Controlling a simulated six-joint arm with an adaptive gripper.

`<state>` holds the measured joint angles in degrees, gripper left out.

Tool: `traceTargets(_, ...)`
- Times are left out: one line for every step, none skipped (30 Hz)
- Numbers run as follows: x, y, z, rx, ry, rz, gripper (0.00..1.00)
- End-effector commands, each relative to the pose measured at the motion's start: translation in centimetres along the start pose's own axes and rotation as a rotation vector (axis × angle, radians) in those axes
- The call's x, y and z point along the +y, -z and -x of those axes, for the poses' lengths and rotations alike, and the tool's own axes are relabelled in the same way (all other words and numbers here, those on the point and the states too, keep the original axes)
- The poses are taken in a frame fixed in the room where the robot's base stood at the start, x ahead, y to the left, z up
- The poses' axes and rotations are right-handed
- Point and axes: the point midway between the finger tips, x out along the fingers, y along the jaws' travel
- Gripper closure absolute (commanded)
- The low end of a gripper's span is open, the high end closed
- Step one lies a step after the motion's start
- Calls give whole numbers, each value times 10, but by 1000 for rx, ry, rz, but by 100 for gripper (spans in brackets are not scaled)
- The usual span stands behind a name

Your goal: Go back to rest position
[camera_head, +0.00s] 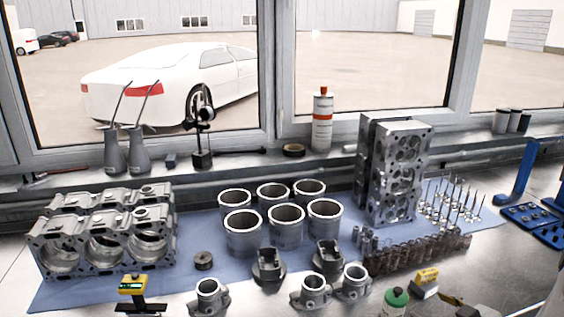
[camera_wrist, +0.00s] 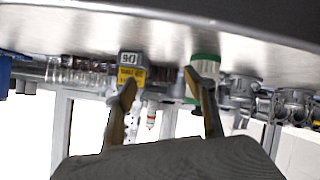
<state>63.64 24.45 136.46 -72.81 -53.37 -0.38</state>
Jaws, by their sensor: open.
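My gripper (camera_wrist: 160,82) shows in the wrist view with its two fingers spread apart and nothing between them. The wrist picture is upside down. Beyond one finger is a yellow and grey box (camera_wrist: 131,70), and beyond the other a green-capped container (camera_wrist: 204,68). In the head view the yellow and grey box (camera_head: 427,279) and the green-capped container (camera_head: 396,298) stand at the front right of the bench. A tan shape at the bottom edge there may be part of my gripper; I cannot tell. My gripper appears apart from both objects.
An engine block (camera_head: 105,232) is at left, several cylinder liners (camera_head: 243,232) in the middle, cylinder heads (camera_head: 395,175) behind, springs (camera_head: 415,252) at right. Pistons (camera_head: 268,265) stand in front. Bare bench (camera_head: 510,270) lies at right, before blue trays (camera_head: 535,218). Windows close the back.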

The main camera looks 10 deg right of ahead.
Motion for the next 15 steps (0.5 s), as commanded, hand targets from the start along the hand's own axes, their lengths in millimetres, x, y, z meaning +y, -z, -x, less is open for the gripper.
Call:
traceTargets(3, 6, -1, -18, -14, 14, 46)
traceTargets(5, 9, -1, -32, -23, 18, 46)
traceTargets(8, 12, -1, -49, -35, 24, 46)
traceTargets(10, 15, -1, -62, -45, 28, 46)
traceTargets(11, 18, -1, -73, -54, 32, 46)
traceTargets(14, 21, -1, -89, -67, 36, 46)
traceTargets(15, 24, -1, -101, -76, 40, 46)
traceTargets(17, 26, 0, -113, -86, 41, 46)
traceTargets(18, 31, 0, -127, -99, 45, 46)
traceTargets(20, 34, 1, -138, -108, 46, 46)
traceTargets(21, 37, 2, -149, -118, 48, 46)
traceTargets(22, 41, 3, -162, -131, 49, 46)
traceTargets(24, 44, 4, -172, -141, 51, 46)
traceTargets(24, 48, 5, -181, -150, 51, 46)
traceTargets(25, 52, 7, -194, -163, 51, 46)
